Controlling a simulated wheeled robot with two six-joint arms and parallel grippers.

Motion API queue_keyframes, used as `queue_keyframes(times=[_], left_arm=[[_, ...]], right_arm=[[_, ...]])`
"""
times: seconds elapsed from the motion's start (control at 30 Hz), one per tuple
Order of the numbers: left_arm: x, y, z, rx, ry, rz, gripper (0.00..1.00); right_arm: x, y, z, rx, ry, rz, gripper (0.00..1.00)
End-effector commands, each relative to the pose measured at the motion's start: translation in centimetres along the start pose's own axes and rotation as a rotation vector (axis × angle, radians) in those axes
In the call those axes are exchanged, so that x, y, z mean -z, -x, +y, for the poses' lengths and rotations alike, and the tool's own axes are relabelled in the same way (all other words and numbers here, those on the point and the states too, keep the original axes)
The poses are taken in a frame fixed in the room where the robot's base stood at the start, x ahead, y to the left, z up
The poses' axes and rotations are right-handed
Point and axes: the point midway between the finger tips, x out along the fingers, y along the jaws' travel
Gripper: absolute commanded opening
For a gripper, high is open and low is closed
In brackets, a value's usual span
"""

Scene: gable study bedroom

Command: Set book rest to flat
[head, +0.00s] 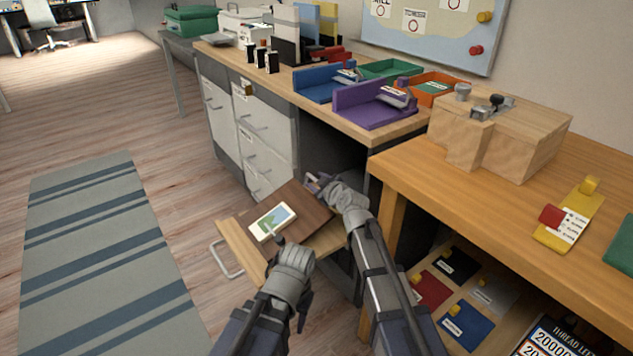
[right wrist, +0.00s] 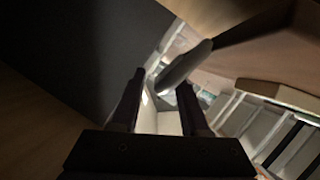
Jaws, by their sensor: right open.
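The book rest (head: 305,207) is a dark brown board, tilted, on a light wood pull-out board (head: 236,240) below the desk. A card with a green and blue picture (head: 272,221) lies against its left part. My right gripper (head: 315,183) is open at the rest's far right edge, partly hidden by my wrist. In the right wrist view, a grey rounded bar (right wrist: 183,67) shows just beyond and between the two open fingers (right wrist: 158,95); I cannot tell whether they touch it.
The pull-out board has a metal handle (head: 224,260). Grey drawers (head: 262,150) stand behind it. A wooden bench (head: 480,205) is at the right, with a wooden box (head: 500,135) on top and coloured cards (head: 467,325) underneath. The floor at left, with a striped rug (head: 95,250), is clear.

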Motion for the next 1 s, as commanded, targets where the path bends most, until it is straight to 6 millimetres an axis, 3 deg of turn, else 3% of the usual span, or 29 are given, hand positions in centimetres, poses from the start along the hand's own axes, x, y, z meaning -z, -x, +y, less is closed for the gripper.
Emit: queue_keyframes(times=[0.43, 0.77, 1.0], left_arm=[[-0.1, 2.4, -0.2, 0.0, -0.003, -0.001, 0.5], [-0.1, 2.5, -0.2, 0.0, -0.004, -0.001, 0.5], [-0.2, 3.1, -0.3, 0.0, -0.004, -0.001, 0.5]], right_arm=[[0.1, 6.7, 0.0, 0.0, -0.002, -0.001, 0.45], [0.0, 7.4, 0.0, 0.001, 0.0, 0.0, 0.45], [0.1, 7.8, 0.6, 0.0, 0.001, -0.008, 0.21]])
